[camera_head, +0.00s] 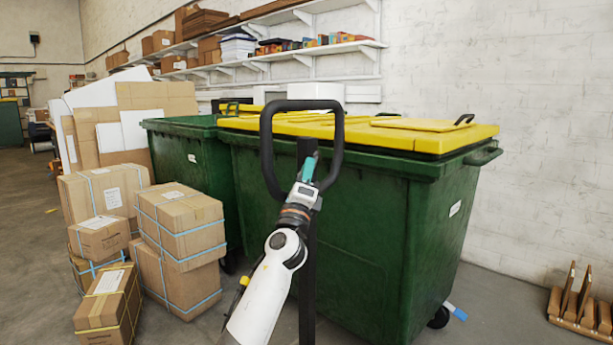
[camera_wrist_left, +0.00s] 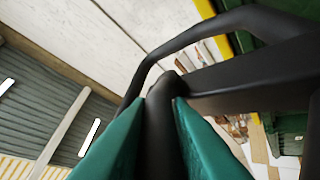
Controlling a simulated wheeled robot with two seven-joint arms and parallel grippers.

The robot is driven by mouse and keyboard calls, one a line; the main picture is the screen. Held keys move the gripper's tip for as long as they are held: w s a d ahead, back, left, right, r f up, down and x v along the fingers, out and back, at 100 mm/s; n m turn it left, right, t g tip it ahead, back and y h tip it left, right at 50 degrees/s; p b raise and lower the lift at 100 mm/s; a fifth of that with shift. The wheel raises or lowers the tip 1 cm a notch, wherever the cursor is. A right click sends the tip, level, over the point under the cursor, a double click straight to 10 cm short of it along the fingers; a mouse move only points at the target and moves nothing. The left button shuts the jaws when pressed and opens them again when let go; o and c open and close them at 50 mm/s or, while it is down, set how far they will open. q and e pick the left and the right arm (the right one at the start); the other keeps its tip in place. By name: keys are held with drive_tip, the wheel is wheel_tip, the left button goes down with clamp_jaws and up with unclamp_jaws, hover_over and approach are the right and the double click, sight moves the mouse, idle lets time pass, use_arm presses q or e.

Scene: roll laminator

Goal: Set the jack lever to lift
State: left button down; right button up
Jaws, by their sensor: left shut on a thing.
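The black jack handle (camera_head: 267,150) stands upright in the middle of the head view, a rounded loop on a dark post. My left gripper (camera_head: 309,160), with teal fingers, reaches up to the inside of the loop. In the left wrist view, the teal fingers (camera_wrist_left: 163,105) are closed around a dark rounded piece, the jack lever (camera_wrist_left: 162,130). The handle's bars (camera_wrist_left: 225,90) pass just beyond the fingertips. In the head view the lever is mostly hidden by my gripper, and its setting cannot be told. My right gripper is not in view.
A green bin with a yellow lid (camera_head: 400,215) stands close behind the handle, another green bin (camera_head: 190,155) to its left. Stacked cardboard boxes (camera_head: 180,225) stand at left. A wooden rack (camera_head: 580,310) is at lower right. Open floor lies at far left.

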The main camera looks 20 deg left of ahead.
use_arm(q)
drive_tip(key=c, duration=1.3)
unclamp_jaws()
drive_tip(key=shift+s+f, duration=0.15)
drive_tip(key=v, duration=1.1)
drive_tip(key=shift+s+f, duration=0.1)
drive_tip(key=shift+s, duration=0.2)
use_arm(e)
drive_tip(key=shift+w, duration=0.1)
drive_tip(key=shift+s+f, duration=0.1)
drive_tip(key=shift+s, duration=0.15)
